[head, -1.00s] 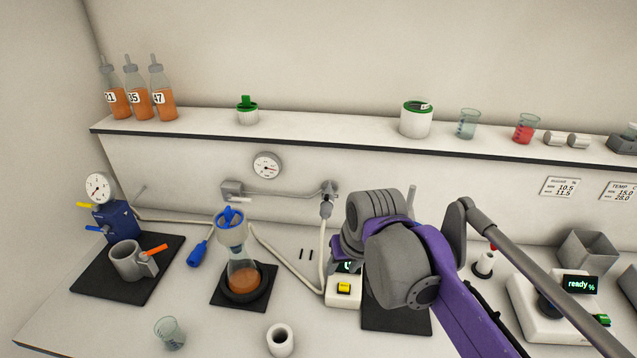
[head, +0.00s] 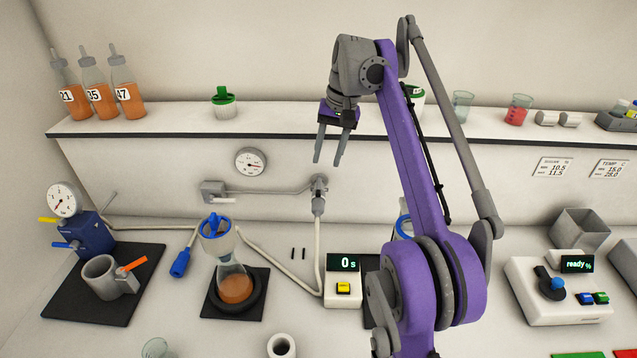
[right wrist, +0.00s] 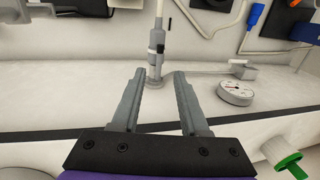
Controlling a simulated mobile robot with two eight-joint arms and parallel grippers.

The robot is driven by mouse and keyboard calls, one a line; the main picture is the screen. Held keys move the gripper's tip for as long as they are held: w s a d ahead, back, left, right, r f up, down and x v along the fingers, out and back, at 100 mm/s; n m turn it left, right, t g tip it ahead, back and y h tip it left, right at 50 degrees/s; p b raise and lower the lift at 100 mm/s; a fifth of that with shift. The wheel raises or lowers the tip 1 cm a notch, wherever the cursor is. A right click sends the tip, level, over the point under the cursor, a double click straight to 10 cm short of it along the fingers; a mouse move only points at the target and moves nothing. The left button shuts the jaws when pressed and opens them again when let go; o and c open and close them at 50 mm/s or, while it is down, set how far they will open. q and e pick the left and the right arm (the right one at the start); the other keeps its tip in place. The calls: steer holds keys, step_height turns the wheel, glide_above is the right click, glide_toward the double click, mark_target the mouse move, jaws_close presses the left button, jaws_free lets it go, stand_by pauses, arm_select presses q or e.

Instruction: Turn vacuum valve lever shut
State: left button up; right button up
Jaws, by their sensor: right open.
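A grey vacuum valve (head: 318,192) is on the back wall below the shelf, where a horizontal pipe meets a hose running down. It also shows in the right wrist view (right wrist: 156,48), upside down, beyond and between my fingertips. I cannot make out its lever clearly or tell its position. My right gripper (head: 330,160) is open and empty, its fingers pointing down in front of the shelf's edge, above the valve and apart from it. My left gripper is not in view.
The shelf (head: 270,121) carries bottles, beakers and a green-lidded jar (head: 223,103). A round gauge (head: 250,162) hangs left of the valve. A flask with a funnel (head: 231,268) and a timer (head: 343,285) stand below on the bench.

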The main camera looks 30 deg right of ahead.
mark_target(319, 189)
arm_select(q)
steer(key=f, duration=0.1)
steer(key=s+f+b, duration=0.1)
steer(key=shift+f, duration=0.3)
arm_select(e)
steer(key=f, duration=0.2)
steer(key=a+f, duration=0.1)
steer(key=f, duration=0.2)
steer(key=w+f, duration=0.1)
steer(key=f, duration=0.2)
steer(key=shift+a+f, duration=0.1)
steer(key=shift+a, duration=0.1)
jaws_close()
stand_by(0.6)
